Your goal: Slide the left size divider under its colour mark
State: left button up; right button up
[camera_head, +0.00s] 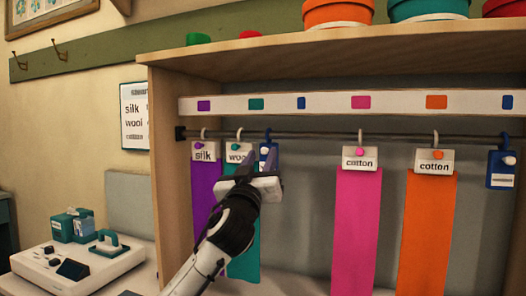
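The left size divider (264,152) is a small blue tag with a white knob, hanging from the dark rail just right of the teal cloth labelled "wool". Its lower part is hidden by my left gripper (259,168). The gripper's dark fingers stand apart in front of it; I see no clear grip on it. The blue colour mark (301,103) on the white strip (330,104) sits above and to the right of this divider. A second blue divider (501,170) hangs at the far right, near another blue mark (508,102). My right gripper is not in view.
On the rail (310,135) hang purple (206,185), teal (243,262), pink (357,220) and orange (430,230) cloths with label cards. The rail is bare between the left divider and the pink cloth. A wooden side panel (168,200) stands at left. A white device (80,268) sits lower left.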

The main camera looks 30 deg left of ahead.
pick_arm(q)
jog(key=shift+x, duration=0.8)
jog(key=shift+w, duration=0.15)
jog(key=shift+c, duration=0.2)
grip_shut()
